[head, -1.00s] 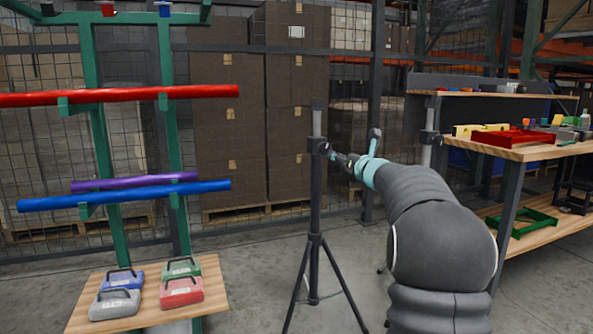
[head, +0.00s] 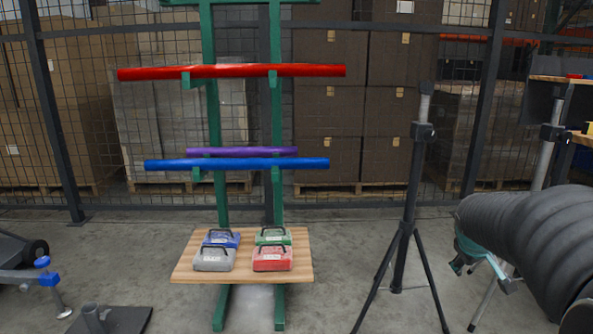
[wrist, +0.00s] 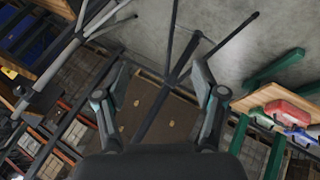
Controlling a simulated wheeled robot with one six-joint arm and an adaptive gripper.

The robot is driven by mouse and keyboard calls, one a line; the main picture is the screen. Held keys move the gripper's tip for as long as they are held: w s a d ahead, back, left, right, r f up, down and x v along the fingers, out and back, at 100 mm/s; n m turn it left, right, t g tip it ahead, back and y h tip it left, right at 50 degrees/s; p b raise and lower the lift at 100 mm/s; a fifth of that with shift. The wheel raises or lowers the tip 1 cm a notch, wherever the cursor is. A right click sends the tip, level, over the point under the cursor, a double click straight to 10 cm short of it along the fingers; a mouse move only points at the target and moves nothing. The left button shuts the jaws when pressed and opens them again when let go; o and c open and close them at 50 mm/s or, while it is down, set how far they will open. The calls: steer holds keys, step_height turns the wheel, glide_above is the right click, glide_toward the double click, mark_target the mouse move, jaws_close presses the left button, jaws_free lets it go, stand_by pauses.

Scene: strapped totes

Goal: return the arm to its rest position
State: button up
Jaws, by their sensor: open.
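My gripper (wrist: 160,88) is open and empty in the wrist view, with its two fingers spread apart and nothing between them but a tripod's legs and brown boxes farther off. In the head view my arm is at the right edge, bent downward. The gripper (head: 481,268) hangs low at its end, partly hidden by the arm, just right of the black tripod stand (head: 412,192). I cannot tell whether it touches the stand.
A green rack (head: 208,50) holds a red bar (head: 230,71), a purple bar (head: 240,152) and a blue bar (head: 235,164). Its wooden shelf (head: 240,274) carries several small handled cases. A workbench (head: 550,79) stands at the right. Floor between rack and tripod is clear.

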steer(key=s+a+r+m+y+p, duration=0.2)
steer(key=s+a+y+p, duration=0.3)
steer(key=s+a, duration=1.8)
steer(key=shift+s+a+r+g, duration=0.15)
steer(key=shift+s+r+g, duration=0.15)
steer(key=shift+s+r, duration=0.35)
steer(key=shift+w, duration=0.1)
